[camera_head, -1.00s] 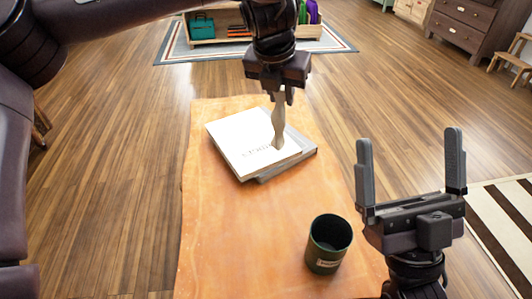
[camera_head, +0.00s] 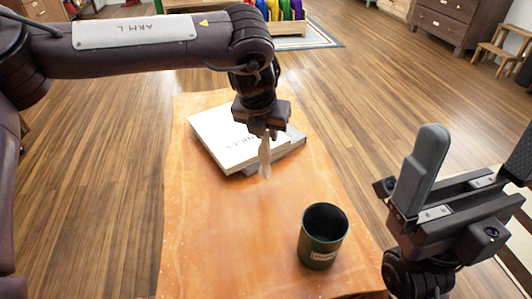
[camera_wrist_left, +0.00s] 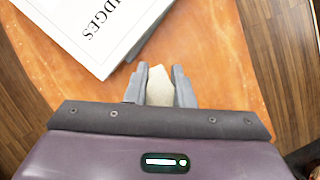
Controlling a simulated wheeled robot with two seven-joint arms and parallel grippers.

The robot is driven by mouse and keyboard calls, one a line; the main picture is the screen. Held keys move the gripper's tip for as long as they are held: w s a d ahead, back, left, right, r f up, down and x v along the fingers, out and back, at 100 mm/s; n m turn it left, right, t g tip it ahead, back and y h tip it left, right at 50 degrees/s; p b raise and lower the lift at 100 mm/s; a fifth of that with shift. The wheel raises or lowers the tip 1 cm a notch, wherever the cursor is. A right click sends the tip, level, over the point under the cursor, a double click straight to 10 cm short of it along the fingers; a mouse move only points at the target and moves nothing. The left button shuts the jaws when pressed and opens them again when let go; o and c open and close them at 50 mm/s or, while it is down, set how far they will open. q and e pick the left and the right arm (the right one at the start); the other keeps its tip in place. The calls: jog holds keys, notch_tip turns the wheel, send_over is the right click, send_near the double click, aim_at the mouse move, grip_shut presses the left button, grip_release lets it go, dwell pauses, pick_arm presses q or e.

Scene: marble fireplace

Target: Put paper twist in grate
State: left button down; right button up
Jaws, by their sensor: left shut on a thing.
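The paper twist (camera_head: 265,158) is a pale beige, narrow piece that hangs upright below my left gripper (camera_head: 264,134). The left gripper is shut on its upper part, above the table near the front edge of the books. In the left wrist view the twist (camera_wrist_left: 160,87) sits between the two grey fingers. My right gripper (camera_head: 474,160) is at the right, open and empty, with its fingers wide apart. The grate is not in view.
A white-covered book (camera_head: 222,135) lies on a grey one on the orange-brown wooden table (camera_head: 220,230). A dark green cup (camera_head: 322,238) stands near the front right, below the twist in the picture. The table's left front part is clear.

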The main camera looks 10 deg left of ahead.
aim_at(266, 148)
pick_arm(q)
notch_tip(266, 148, down, 5)
jog(key=shift+b, duration=0.8)
jog(key=shift+r, duration=0.1)
jog(key=c, duration=1.2)
grip_release()
jog(key=shift+c, duration=0.2)
